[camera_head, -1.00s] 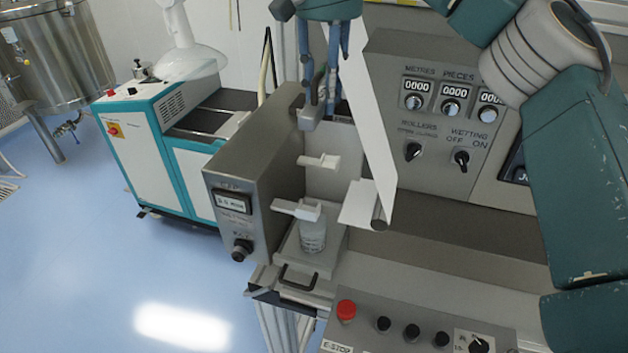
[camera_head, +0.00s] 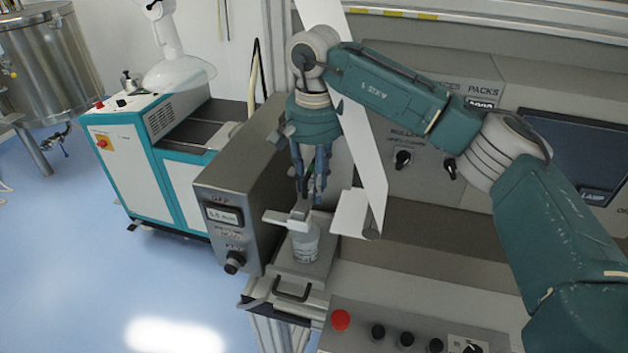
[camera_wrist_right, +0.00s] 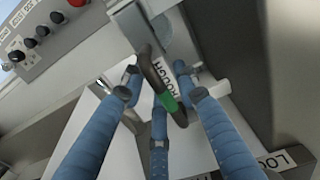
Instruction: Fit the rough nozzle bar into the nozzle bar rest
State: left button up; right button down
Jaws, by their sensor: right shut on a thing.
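The rough nozzle bar (camera_head: 301,208) is a grey piece hanging under my right gripper (camera_head: 309,192). In the right wrist view it carries a label reading ROUGH (camera_wrist_right: 162,72) and a dark handle with a green patch (camera_wrist_right: 168,101). My right gripper's blue fingers (camera_wrist_right: 160,90) are shut around that handle. White bracket arms (camera_head: 284,219), which look like the nozzle bar rest, stick out beside the grey panel, just below the bar. Whether bar and bracket touch I cannot tell, and the gripper hides the rear bracket. My left gripper is out of view.
A clear cup (camera_head: 305,244) stands on a small platform under the brackets. A grey control box (camera_head: 222,228) stands on the left. A white web strip (camera_head: 366,165) hangs close on the right. A red stop button (camera_head: 341,319) is on the front panel.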

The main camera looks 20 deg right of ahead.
jog(key=shift+f, duration=0.25)
jog(key=shift+f, duration=0.2)
jog(key=c, duration=1.3)
grip_release()
jog(key=shift+r, duration=0.4)
notch_tip(320, 180, up, 12)
jog(key=b, duration=0.1)
jog(key=shift+f+b, duration=0.2)
jog(key=shift+b, duration=0.2)
